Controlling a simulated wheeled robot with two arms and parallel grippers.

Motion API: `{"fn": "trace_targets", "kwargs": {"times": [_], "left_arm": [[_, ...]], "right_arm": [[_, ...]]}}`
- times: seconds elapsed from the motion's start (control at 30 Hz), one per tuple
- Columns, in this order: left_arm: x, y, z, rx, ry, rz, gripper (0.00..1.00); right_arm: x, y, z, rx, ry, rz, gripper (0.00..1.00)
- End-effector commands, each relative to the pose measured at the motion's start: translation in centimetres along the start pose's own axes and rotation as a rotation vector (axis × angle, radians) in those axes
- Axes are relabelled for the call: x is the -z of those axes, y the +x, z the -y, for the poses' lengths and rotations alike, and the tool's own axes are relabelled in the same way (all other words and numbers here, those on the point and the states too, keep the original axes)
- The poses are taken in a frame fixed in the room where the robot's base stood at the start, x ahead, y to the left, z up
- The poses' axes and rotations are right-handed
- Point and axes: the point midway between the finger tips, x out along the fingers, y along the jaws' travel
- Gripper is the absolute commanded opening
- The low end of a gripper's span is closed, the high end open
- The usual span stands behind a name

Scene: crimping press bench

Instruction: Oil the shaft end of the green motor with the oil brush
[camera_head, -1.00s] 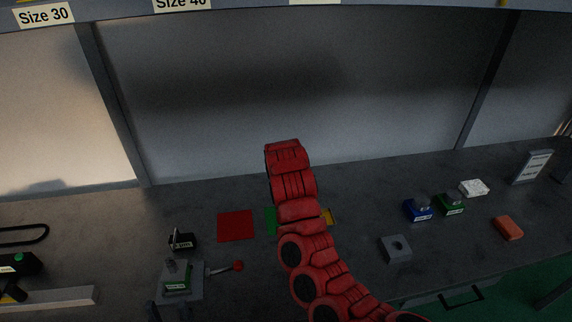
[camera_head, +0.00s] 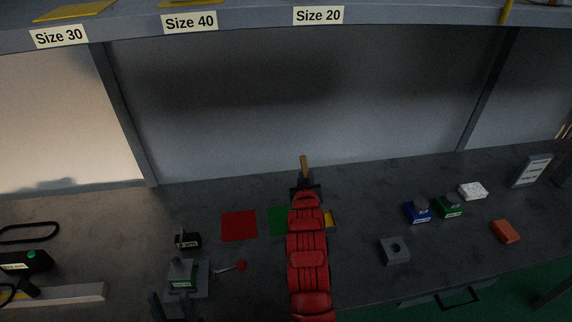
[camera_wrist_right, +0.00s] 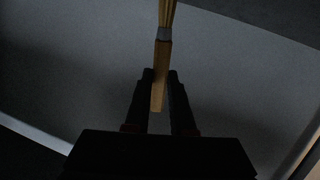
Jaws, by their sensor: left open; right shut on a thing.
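The green motor (camera_head: 451,206), a small green block with a grey top and a pale label, stands on the bench at the right, beside a blue one (camera_head: 417,211). Its shaft end is too small to make out. My right gripper (camera_head: 305,182) is raised at mid-picture, well left of the green motor. It is shut on the oil brush (camera_head: 304,165). In the right wrist view the brush's wooden handle (camera_wrist_right: 160,75) is between the fingers (camera_wrist_right: 159,85), with the ferrule and bristles pointing up, away from me. My left gripper (camera_head: 172,305) is open at the lower left, by the grey press.
The grey press (camera_head: 200,284) with a red-knobbed lever stands at lower left, a black labelled part (camera_head: 187,239) behind it. Red (camera_head: 239,225) and green (camera_head: 279,220) mats lie mid-bench. A grey holed block (camera_head: 395,251), orange block (camera_head: 504,231) and white block (camera_head: 472,190) are at right.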

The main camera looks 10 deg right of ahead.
Motion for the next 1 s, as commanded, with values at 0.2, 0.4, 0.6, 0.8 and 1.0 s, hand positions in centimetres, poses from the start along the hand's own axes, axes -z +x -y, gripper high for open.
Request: {"fn": "trace_targets", "kwargs": {"times": [0.2,0.4,0.6,0.8,1.0], "left_arm": [[0.1,0.7,0.0,0.0,0.0,0.0,0.5],[0.1,0.7,0.0,0.0,0.0,0.0,0.5],[0.0,0.3,0.0,0.0,0.0,0.0,0.5],[-0.1,-0.5,0.0,0.0,0.0,0.0,0.5],[-0.2,-1.3,-0.1,0.0,0.0,0.0,0.5]], "right_arm": [[0.2,-4.2,-3.6,-0.053,0.012,-0.054,0.0],[0.1,-5.3,-4.6,-0.069,0.015,-0.067,0.0],[-0.8,-5.0,-4.4,-0.069,0.014,-0.067,0.0],[-2.7,-4.4,-4.0,-0.069,0.013,-0.064,0.0],[-4.6,-3.8,-3.5,-0.069,0.014,-0.066,0.0]]}}
